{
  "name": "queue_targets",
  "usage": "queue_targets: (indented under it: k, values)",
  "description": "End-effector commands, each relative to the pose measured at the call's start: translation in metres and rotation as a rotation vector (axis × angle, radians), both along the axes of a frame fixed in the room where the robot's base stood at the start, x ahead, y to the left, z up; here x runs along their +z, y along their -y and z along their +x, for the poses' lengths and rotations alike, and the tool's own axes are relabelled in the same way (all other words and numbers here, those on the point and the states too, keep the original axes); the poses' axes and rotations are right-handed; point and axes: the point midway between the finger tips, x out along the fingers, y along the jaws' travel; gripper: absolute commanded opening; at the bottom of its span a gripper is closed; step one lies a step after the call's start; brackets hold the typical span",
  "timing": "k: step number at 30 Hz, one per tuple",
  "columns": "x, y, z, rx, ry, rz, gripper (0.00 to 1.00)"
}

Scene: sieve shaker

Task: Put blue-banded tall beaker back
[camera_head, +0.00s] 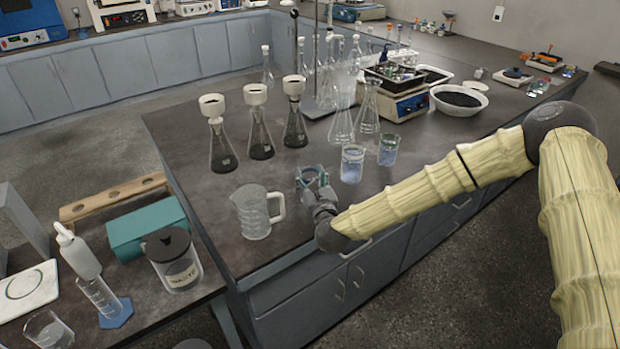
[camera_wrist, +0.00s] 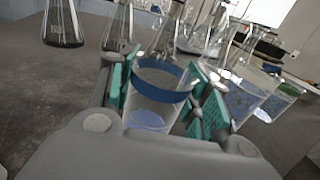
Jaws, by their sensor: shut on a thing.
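The blue-banded tall beaker (camera_wrist: 156,98) is clear glass with a blue band near its rim and a bluish patch at its bottom. It stands upright between the green-padded fingers of my gripper (camera_wrist: 165,100), which is shut on it. In the head view my gripper (camera_head: 316,186) is at the near edge of the dark bench, and the beaker (camera_head: 311,174) is partly hidden by the fingers. I cannot tell whether its base touches the bench.
A clear jug (camera_head: 254,212) stands close left of my gripper. Two beakers with bluish contents (camera_head: 352,165) (camera_head: 388,151) stand to the right. Several flasks with funnels (camera_head: 259,130) stand behind. Dark bench top (camera_head: 215,185) is bare around the jug.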

Motion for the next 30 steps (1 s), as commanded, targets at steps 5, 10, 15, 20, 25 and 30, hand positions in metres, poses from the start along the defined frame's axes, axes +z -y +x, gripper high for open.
queue_targets:
  k: [5,10,15,20,25,30]
  values:
    - [-0.002,0.000,0.000,0.000,0.000,0.000,0.59]
    - [-0.002,0.000,0.000,0.000,0.000,0.000,0.69]
    - [-0.002,0.000,0.000,0.000,0.000,0.000,0.69]
    - [0.002,0.000,0.000,0.000,0.000,0.000,0.69]
    - [-0.002,0.005,-0.020,0.001,-0.002,0.001,0.69]
    - [-0.002,0.013,-0.051,0.001,-0.003,0.002,0.69]
